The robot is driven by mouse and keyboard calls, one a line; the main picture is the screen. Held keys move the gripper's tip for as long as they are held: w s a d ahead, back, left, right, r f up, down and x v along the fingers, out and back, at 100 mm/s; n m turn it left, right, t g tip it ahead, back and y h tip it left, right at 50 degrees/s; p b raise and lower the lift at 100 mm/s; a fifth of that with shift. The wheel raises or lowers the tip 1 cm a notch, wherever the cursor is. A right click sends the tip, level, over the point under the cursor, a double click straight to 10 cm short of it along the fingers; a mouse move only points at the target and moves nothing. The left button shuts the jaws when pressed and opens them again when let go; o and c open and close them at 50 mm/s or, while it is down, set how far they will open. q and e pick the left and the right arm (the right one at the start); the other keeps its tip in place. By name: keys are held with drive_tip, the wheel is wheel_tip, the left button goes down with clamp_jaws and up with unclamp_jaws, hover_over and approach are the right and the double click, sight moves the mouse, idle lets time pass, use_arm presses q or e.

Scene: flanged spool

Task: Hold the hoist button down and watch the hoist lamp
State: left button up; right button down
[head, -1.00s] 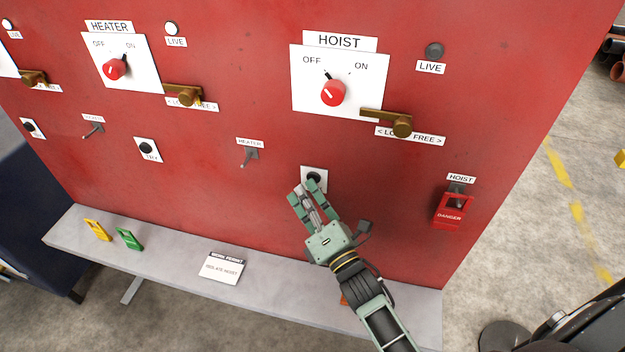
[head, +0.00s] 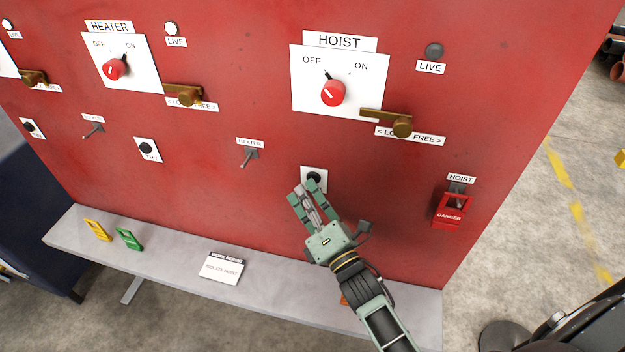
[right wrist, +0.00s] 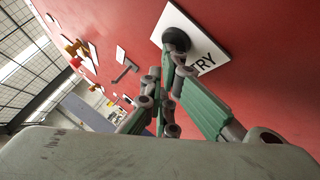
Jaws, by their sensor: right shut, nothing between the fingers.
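The hoist button is a black round push button (head: 313,177) on a white plate below the HOIST switch. My right gripper (head: 304,188) is shut and empty, its fingertips at the button's lower left edge. In the right wrist view the button (right wrist: 175,40) sits on a plate marked TRY, and a fingertip appears to touch or nearly touch it; whether it is pressed in I cannot tell. The hoist lamp (head: 434,50), above the LIVE label, is dark grey and unlit. The red HOIST knob (head: 333,92) has its pointer towards OFF. My left gripper is not in view.
A brass latch (head: 388,121) lies right of the HOIST plate. A red DANGER tag (head: 451,210) hangs at the right. The shelf (head: 180,268) below carries a yellow tag (head: 97,230), a green tag (head: 129,238) and a work permit card (head: 222,268). The heater lamp (head: 171,28) is white.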

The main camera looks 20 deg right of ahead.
idle(0.7)
drive_tip(key=shift+s+a, duration=0.5)
drive_tip(key=shift+s, duration=0.25)
drive_tip(key=s+a, duration=0.1)
drive_tip(key=s, duration=0.1)
drive_tip(key=s+a, duration=0.1)
drive_tip(key=s, duration=0.1)
drive_tip(key=shift+a+p, duration=0.4)
